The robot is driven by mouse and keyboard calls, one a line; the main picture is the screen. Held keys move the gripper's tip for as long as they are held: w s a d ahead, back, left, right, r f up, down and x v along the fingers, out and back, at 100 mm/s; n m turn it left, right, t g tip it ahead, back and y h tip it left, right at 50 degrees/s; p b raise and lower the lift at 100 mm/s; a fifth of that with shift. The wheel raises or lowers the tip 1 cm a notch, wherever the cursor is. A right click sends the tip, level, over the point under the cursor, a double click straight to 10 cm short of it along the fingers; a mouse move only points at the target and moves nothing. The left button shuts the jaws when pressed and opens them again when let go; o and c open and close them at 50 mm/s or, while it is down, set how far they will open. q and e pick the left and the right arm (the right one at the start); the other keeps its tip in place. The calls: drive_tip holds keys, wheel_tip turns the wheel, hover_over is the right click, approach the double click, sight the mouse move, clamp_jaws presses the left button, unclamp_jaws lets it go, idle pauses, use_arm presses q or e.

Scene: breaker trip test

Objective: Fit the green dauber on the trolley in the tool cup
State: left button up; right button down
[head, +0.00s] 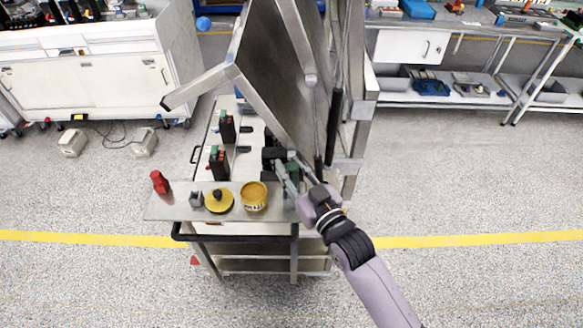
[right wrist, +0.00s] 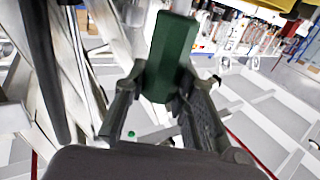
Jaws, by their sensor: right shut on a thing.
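My right gripper (head: 290,168) is shut on the green dauber (head: 292,174) over the right part of the trolley (head: 160,208). In the right wrist view the green dauber (right wrist: 172,55) is a dark green faceted block between the two fingers (right wrist: 155,85). The front shelf carries a small grey holder (head: 196,199), a yellow disc with a black knob (head: 219,201) and a yellow tin (head: 254,196). I cannot tell for sure which one is the tool cup. My left gripper is not in view.
A red bottle-like piece (head: 160,183) stands at the shelf's left end. Dark blocks with coloured tops (head: 218,164) stand farther back on the trolley. A tall grey metal panel (head: 285,75) rises close behind my right gripper. The floor to the right is clear.

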drive_tip(key=shift+f+b, duration=0.45)
drive_tip(key=shift+f, duration=0.3)
drive_tip(key=c, duration=1.2)
unclamp_jaws()
drive_tip(key=shift+c, duration=0.2)
drive_tip(key=v, duration=1.2)
drive_tip(key=shift+o, duration=0.2)
drive_tip(key=o, duration=1)
drive_tip(key=shift+r, duration=0.1)
